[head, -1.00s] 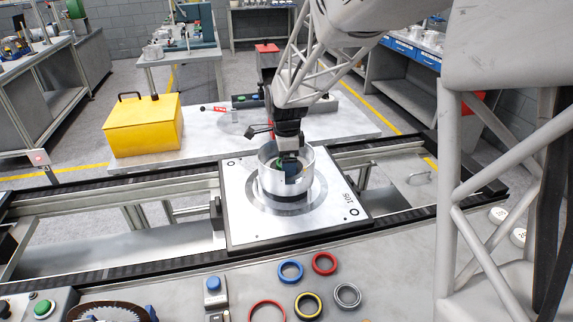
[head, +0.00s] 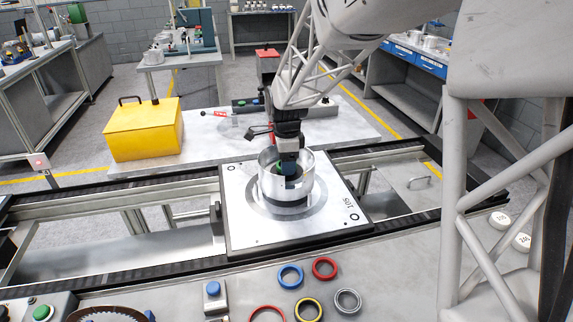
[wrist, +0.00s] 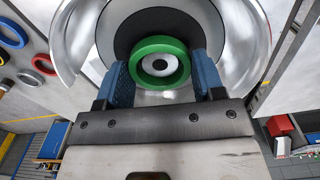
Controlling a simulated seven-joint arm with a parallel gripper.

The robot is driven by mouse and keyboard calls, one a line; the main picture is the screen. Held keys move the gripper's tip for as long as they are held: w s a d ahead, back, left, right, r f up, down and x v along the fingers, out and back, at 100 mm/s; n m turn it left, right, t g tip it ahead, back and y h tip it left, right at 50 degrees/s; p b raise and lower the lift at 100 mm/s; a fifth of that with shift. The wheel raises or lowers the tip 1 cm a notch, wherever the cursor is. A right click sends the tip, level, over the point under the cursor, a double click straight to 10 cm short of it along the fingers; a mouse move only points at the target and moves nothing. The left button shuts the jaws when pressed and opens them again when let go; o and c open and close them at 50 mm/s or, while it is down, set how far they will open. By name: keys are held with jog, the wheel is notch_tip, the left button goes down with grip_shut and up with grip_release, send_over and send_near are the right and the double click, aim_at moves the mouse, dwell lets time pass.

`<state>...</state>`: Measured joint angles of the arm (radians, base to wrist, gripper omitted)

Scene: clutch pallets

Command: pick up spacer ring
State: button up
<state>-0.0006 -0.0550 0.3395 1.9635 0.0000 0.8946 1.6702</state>
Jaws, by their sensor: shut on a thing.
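A green ring (wrist: 160,62), which looks like the spacer ring, sits between the two blue fingers of my gripper (wrist: 163,76) in the wrist view. The fingers are shut on its left and right sides. My gripper (head: 289,172) reaches down into the open top of a silver cylindrical housing (head: 270,187) in the head view. Only a little green shows there, so the ring is mostly hidden by the fingers and the wall. A dark round part with a pale centre lies behind the ring in the wrist view. I cannot tell whether the ring touches it.
The housing stands on a square pallet (head: 240,222) on the conveyor. Loose rings lie on the near bench: blue (head: 290,276), red (head: 324,268), yellow-black (head: 309,309), grey (head: 348,301) and another red (head: 267,314). A yellow box (head: 143,130) stands behind.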

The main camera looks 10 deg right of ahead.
notch_tip(320, 180, up, 9)
dwell(0.5)
jog(key=shift+w, duration=0.1)
dwell(0.5)
jog(key=w+f+n, duration=0.2)
jog(key=w+n, duration=0.7)
jog(key=w, duration=0.1)
jog(key=w+f+n, duration=0.2)
jog(key=w+n, duration=0.8)
jog(key=w, duration=0.1)
jog(key=shift+f, duration=0.3)
dwell(0.3)
